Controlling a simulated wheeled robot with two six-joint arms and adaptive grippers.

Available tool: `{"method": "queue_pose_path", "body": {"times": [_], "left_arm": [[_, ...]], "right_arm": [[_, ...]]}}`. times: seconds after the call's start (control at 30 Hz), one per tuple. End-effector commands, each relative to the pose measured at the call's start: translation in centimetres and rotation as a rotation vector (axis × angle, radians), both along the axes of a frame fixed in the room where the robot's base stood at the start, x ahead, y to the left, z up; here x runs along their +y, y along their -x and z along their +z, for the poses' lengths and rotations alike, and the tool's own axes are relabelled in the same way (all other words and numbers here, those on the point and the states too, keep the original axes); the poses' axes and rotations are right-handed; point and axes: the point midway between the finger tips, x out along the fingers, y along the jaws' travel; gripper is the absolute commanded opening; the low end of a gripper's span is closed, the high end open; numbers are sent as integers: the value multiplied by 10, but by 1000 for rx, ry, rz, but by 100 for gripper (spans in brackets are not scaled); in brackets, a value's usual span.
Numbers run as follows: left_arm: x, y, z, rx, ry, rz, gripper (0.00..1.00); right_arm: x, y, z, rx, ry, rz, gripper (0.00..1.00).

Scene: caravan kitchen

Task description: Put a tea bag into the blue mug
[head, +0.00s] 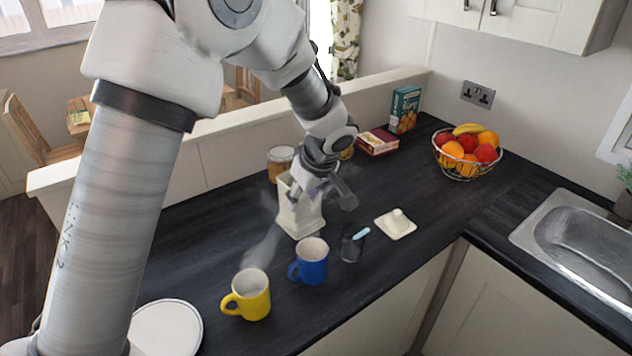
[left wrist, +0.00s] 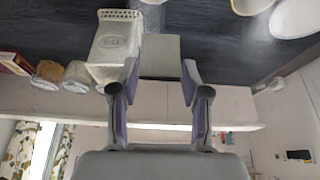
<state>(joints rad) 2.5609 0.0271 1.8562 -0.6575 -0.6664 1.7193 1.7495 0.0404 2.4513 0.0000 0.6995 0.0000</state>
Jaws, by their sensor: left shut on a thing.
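My left gripper (head: 320,188) is above the counter at the pale tea canister (head: 301,220), whose upper part it partly hides in the head view. In the left wrist view the gripper (left wrist: 160,72) is shut on a flat, pale grey square, which looks like a tea bag (left wrist: 161,52). The canister (left wrist: 112,45) shows beside it there, apparently outside the fingers. I cannot make out the tea bag in the head view. The blue mug (head: 311,263) stands upright in front of the canister, handle to the left. My right gripper is not in view.
A yellow mug (head: 250,296) stands left of the blue one, with steam above it. A dark glass (head: 352,246) with a pale blue item and a white lid (head: 396,226) lie to the right. A fruit basket (head: 467,160) and sink (head: 580,245) are farther right.

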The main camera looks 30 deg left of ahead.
Motion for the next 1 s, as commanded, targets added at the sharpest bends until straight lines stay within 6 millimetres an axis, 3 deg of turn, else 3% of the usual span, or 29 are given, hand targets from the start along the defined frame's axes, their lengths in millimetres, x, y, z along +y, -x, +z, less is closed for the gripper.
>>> {"method": "queue_pose_path", "body": {"times": [0.13, 0.6, 0.9, 1.0], "left_arm": [[3, 5, 2, 2, 2, 8, 37], [3, 4, -55, 0, 0, 7, 37], [3, 4, -59, 0, 0, 7, 37], [3, 4, -59, 0, 0, 7, 75]], "right_arm": [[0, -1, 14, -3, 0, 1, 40], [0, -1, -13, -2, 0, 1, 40], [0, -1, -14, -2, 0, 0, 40], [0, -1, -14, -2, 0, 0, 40]]}}
